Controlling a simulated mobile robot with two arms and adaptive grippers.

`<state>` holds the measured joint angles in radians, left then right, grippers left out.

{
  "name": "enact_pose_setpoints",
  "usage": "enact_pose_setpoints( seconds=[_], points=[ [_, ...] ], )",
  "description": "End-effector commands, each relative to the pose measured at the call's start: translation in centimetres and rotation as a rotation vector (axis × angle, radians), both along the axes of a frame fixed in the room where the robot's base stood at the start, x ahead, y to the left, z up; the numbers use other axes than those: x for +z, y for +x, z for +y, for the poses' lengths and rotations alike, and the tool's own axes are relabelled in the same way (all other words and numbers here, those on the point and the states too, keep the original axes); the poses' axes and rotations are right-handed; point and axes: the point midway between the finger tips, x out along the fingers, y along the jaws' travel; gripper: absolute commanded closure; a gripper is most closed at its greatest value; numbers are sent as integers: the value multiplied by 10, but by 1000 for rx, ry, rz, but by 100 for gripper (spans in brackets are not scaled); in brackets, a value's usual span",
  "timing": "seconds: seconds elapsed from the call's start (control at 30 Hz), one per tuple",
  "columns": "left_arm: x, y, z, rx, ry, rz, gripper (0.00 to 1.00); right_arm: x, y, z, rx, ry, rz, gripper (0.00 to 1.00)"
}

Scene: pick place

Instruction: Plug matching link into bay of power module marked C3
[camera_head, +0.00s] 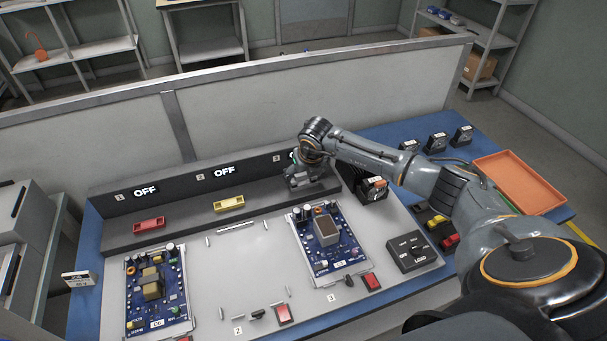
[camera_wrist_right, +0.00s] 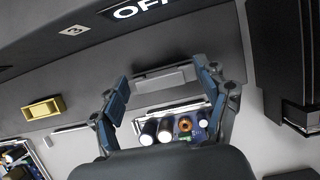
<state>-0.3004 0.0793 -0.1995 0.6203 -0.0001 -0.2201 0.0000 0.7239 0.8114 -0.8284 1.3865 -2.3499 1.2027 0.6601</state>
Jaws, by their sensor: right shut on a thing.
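My right gripper (camera_head: 300,182) is low at the third bay of the dark grey power unit (camera_head: 180,215), at the right end. In the right wrist view its fingers (camera_wrist_right: 160,85) are on both sides of a pale grey link (camera_wrist_right: 165,78), and it is shut on it. The link is beneath the OFF display (camera_wrist_right: 145,8); whether it is seated in the bay I cannot tell. A red bay piece (camera_head: 149,224) and a yellow one (camera_head: 229,204) show at the other two positions. The C3 mark is not readable. My left gripper is not in view.
Blue circuit boards stand at left (camera_head: 135,295) and below my right gripper (camera_head: 305,252). A black holder with red and yellow pieces (camera_head: 450,241), a black button box (camera_head: 412,252) and an orange tray (camera_head: 520,183) are at right. The panel's middle is mostly clear.

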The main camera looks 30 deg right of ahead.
Motion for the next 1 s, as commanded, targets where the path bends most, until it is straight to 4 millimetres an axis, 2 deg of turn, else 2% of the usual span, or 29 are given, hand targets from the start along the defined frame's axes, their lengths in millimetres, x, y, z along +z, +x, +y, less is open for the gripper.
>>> enact_pose_setpoints(
  seconds=[1.0],
  points=[
    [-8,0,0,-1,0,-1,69,-9,-1,0,0,0,2,49]
  ],
)
